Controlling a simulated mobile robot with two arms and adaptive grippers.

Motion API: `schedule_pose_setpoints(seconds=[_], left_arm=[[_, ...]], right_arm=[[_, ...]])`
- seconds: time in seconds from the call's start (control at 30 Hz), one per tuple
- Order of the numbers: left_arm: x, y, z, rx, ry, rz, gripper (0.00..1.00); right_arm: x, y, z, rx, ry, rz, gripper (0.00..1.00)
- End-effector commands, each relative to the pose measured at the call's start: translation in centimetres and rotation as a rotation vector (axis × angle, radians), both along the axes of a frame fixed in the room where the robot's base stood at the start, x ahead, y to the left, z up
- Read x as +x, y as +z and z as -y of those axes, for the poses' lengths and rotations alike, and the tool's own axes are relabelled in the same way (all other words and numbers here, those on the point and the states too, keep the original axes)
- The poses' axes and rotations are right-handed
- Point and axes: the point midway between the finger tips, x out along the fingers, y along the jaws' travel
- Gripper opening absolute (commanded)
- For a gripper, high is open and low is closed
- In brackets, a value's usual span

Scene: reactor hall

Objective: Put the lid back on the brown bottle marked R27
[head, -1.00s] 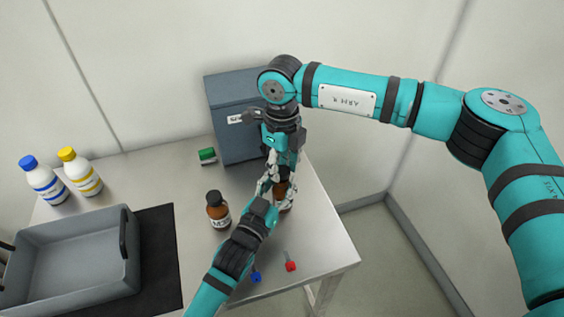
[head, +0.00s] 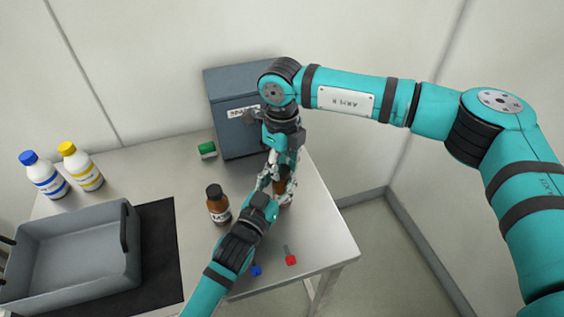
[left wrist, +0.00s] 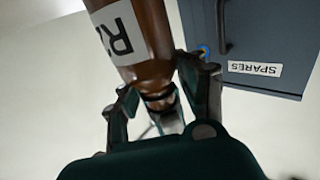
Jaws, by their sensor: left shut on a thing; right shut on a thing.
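The brown bottle (head: 284,187) stands at the right part of the table, mostly hidden by my grippers in the head view. In the left wrist view its white label with the letters R2 (left wrist: 120,32) shows, the rest of the marking being out of sight. My left gripper (head: 270,185) is shut on the bottle, its fingers (left wrist: 162,95) on either side near the neck. My right gripper (head: 279,172) comes down from above, close over the bottle's top, shut on what seems to be the dark lid; the fingers hide most of it.
A second brown bottle with a black lid (head: 217,204) stands just left. A grey SPARES box (head: 232,92) and a green item (head: 207,150) are behind. Blue (head: 256,270) and red (head: 291,260) items lie in front. A grey tray (head: 70,293) and two white bottles (head: 43,176) are left.

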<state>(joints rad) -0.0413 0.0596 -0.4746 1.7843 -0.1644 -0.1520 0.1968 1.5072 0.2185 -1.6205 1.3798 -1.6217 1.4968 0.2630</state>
Motion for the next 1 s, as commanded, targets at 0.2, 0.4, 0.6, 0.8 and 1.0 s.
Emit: schedule_pose_setpoints(seconds=[0.2, 0.4, 0.6, 0.8, 1.0], left_arm=[[-0.01, -0.12, -0.03, 0.002, 0.0, -0.002, 0.0], [-0.01, -0.13, -0.03, 0.002, 0.0, -0.002, 0.0], [-0.01, -0.14, -0.03, 0.002, 0.0, -0.002, 0.0], [-0.02, -0.15, -0.03, 0.002, 0.0, -0.002, 0.0], [-0.02, -0.17, -0.03, 0.003, 0.0, -0.003, 0.0]], right_arm=[[-0.02, -0.51, 0.01, -0.001, 0.0, 0.001, 0.23], [-0.01, -0.66, 0.01, 0.0, -0.032, 0.001, 0.23], [0.04, -0.62, 0.02, 0.003, -0.251, 0.002, 0.23], [0.06, -0.58, 0.02, 0.003, -0.287, 0.002, 0.23], [0.07, -0.58, 0.03, 0.004, -0.285, 0.003, 0.44]])
